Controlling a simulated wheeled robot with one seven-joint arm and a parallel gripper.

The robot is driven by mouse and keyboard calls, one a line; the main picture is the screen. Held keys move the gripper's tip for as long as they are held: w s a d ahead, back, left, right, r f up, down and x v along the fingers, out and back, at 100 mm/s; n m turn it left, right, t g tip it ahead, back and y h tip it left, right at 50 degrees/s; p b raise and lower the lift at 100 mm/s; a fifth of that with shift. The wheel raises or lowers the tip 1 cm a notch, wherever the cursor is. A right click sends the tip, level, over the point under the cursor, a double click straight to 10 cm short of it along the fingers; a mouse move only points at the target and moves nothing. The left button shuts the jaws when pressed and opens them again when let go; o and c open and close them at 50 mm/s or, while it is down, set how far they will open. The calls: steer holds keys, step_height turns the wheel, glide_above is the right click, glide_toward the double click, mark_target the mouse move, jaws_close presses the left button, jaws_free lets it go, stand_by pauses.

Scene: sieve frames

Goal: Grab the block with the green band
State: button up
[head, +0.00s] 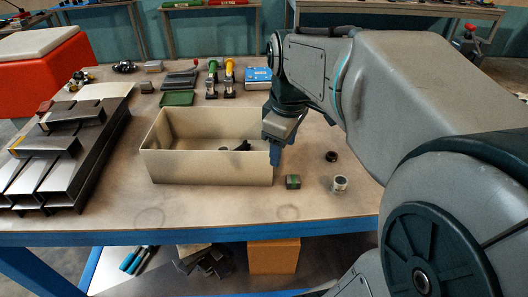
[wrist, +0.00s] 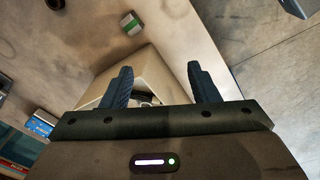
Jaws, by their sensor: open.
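The block with the green band (head: 293,182) is a small dark block standing on the table, right of the cream bin's (head: 212,170) front right corner. In the wrist view the block (wrist: 131,22) shows near the top, left of centre, beyond the fingertips, with a pale face and a green stripe. My gripper (head: 275,155) is above the bin's right end, up and left of the block in the head view. In the wrist view my gripper (wrist: 160,74) has its two dark fingers spread, with nothing between them but the bin (wrist: 165,68) below.
A black round piece (head: 331,156) and a silver cylinder (head: 340,184) stand right of the block. The bin holds small dark parts. Steel profiles (head: 68,148) fill the left; clamps (head: 229,77) and a blue box (head: 258,77) are behind. The table's front strip is mostly clear.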

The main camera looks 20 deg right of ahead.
steer(key=w+d+f+n+g+b, duration=0.1)
steer(key=w+d+f+n+b, duration=0.25)
steer(key=w+d+n, duration=0.2)
glide_above(294, 179)
steer(key=shift+n, duration=0.25)
steer(key=f, duration=0.8)
steer(key=shift+w+b, duration=0.3)
steer(key=shift+b, duration=0.1)
steer(key=f, duration=0.5)
steer(key=shift+s+a, duration=0.1)
steer(key=shift+s, duration=0.15)
steer(key=shift+c, duration=0.3)
jaws_close()
steer(key=shift+r, duration=0.15)
